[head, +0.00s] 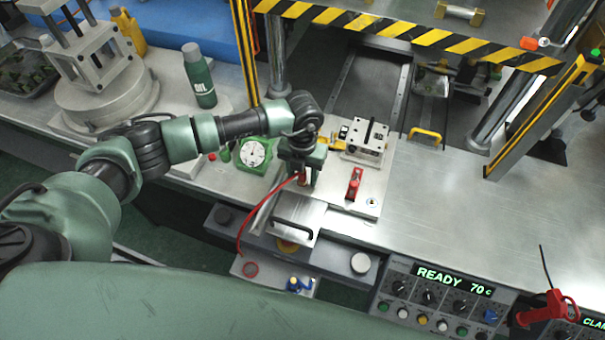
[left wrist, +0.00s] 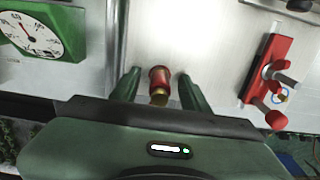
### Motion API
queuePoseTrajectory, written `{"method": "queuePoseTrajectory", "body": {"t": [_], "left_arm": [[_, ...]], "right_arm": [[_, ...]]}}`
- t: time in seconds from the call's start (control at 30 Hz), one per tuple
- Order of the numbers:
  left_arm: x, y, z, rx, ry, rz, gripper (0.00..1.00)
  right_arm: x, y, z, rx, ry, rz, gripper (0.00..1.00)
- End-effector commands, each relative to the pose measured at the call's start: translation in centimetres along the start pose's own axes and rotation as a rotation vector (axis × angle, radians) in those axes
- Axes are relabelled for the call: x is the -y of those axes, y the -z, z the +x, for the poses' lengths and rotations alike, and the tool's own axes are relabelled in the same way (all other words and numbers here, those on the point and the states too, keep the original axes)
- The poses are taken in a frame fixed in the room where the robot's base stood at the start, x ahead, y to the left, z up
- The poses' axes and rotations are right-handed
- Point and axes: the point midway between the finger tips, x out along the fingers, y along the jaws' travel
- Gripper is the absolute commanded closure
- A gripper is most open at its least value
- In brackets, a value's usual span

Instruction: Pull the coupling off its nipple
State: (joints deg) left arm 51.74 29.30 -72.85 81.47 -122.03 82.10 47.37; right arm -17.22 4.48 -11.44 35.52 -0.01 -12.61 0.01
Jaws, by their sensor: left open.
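The coupling (left wrist: 160,76) shows in the left wrist view as a small red cylinder with a brass-coloured part, between the two green fingers of my left gripper (left wrist: 160,90). The fingers are open, with a gap on each side of it. A red hose (head: 252,218) curves from the gripper down to the front. The nipple cannot be made out. My right gripper is not in view.
A red clamp or valve (head: 354,184) stands right of the gripper, and a metal block (head: 366,139) behind it. A green oil bottle (head: 199,77) is at the back left. A striped guard frame (head: 410,37) is behind. The steel table (head: 450,190) is clear at right.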

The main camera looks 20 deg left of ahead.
Motion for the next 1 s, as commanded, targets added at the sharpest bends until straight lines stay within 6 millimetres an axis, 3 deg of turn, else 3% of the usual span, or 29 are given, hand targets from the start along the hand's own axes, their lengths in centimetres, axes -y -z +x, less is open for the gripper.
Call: {"method": "queuePoseTrajectory", "body": {"t": [0.9,1.0], "left_arm": [[-0.03,-0.02,-0.02,0.0,0.0,0.0,0.54],[-0.03,-0.02,-0.02,0.0,0.0,0.0,0.79]], "right_arm": [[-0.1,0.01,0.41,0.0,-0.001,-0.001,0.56],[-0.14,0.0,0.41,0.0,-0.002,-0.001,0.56]]}}
